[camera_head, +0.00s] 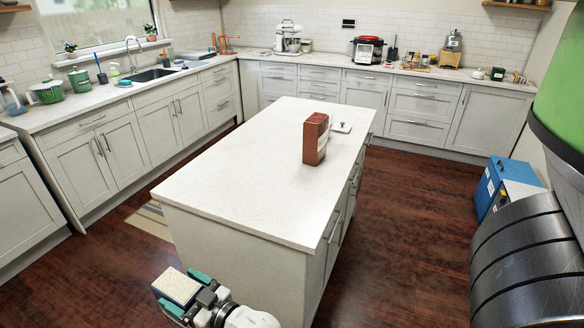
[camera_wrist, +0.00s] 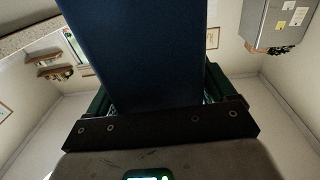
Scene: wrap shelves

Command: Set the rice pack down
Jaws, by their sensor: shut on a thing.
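The rice pack, as I take it, is a box with a pale speckled face (camera_head: 176,286) and blue sides. It is at the bottom left of the head view, and its dark blue side (camera_wrist: 140,50) fills the middle of the wrist view. My gripper (camera_head: 184,291) is shut on it, with green fingers on either side. I hold it in the air in front of the near end of the white island counter (camera_head: 240,185), apart from the top. No label on the pack can be read.
A reddish-brown box (camera_head: 315,139) stands upright on the island's right side, with a small white board (camera_head: 341,127) behind it. The island's near and left top is clear. Counters with a sink (camera_head: 153,75) and appliances line the walls. A blue box (camera_head: 503,186) stands on the floor at right.

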